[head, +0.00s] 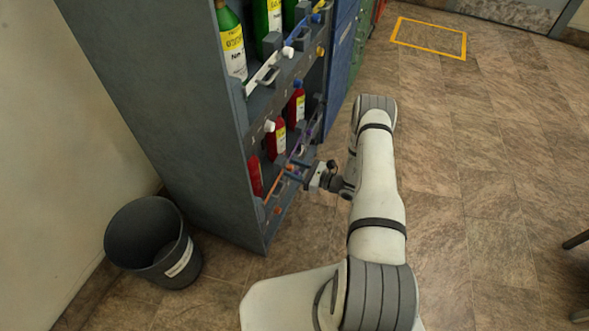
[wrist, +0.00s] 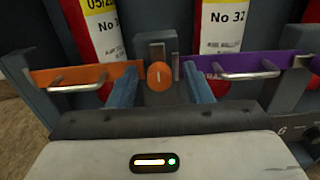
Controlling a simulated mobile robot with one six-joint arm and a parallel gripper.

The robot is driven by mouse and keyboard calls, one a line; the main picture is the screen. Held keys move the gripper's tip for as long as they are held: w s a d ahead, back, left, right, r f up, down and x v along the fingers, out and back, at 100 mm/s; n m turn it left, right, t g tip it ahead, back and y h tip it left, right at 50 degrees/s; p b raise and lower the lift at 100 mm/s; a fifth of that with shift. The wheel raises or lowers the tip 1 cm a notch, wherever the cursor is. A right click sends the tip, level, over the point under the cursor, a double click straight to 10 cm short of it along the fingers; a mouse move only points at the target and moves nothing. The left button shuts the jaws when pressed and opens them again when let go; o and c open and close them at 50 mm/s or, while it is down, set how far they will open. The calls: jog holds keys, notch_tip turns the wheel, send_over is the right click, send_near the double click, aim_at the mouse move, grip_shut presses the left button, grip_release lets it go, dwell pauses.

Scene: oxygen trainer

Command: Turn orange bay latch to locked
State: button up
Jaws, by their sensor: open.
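The orange bay latch (wrist: 160,76) is a round orange knob with a short, roughly upright pale mark, on a grey block in the wrist view. My gripper (wrist: 161,70) is open, with one blue-grey finger on each side of the knob. Gaps show between the fingers and the knob, and nothing is held. An orange bar (wrist: 84,77) with a metal handle lies left of the knob.
A purple bar (wrist: 240,66) with a handle lies right of the knob. Red bottles (head: 276,138) stand behind the bars in the grey cabinet (head: 175,100). A black bin (head: 150,245) stands left of it.

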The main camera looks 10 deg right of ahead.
jog(key=shift+c, duration=0.4)
jog(key=c, duration=0.9)
jog(key=shift+n, duration=0.3)
jog(key=shift+f+n+b, duration=0.1)
jog(key=shift+n+b, duration=4.15)
jog(key=shift+n, duration=4.35)
